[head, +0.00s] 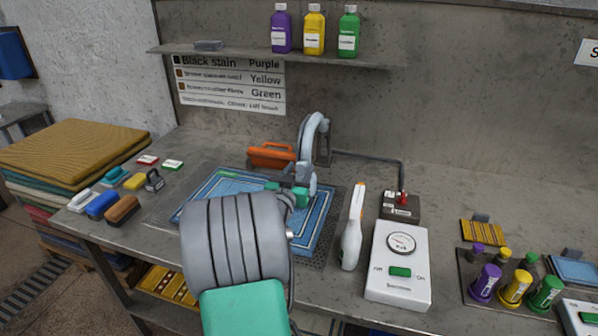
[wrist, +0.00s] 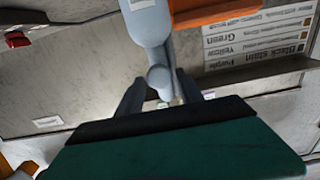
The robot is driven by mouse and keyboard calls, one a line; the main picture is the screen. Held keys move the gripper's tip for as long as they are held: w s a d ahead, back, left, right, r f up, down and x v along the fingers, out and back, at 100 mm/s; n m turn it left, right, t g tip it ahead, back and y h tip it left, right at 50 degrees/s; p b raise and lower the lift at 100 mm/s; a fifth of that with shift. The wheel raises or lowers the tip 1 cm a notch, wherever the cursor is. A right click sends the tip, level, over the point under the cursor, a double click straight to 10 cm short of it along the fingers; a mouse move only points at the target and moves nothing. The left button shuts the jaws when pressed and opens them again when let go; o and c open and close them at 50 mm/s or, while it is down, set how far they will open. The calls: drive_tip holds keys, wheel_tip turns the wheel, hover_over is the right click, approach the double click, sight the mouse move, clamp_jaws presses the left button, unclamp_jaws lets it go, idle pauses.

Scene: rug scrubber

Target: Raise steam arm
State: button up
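The steam arm (head: 314,128) is a curved light blue-grey arm that rises behind the blue rug (head: 222,190) and bends down over it. My gripper (head: 296,190) is beside its lower end, above the rug, and partly hidden by my own arm. In the wrist view the steam arm (wrist: 150,22) comes down from the top, and its narrow rounded end (wrist: 160,80) sits between the two dark fingers of my gripper (wrist: 160,88). The fingers are apart, with gaps showing at their sides. Whether the tips touch the steam arm is unclear.
An orange brush (head: 271,155) lies behind the rug. A white and orange hand tool (head: 353,227) and a white control box (head: 398,265) with a gauge stand to the right. Bottles (head: 313,32) stand on the shelf above. Several small brushes (head: 102,204) lie on the left.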

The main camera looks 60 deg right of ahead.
clamp_jaws()
idle(1.1)
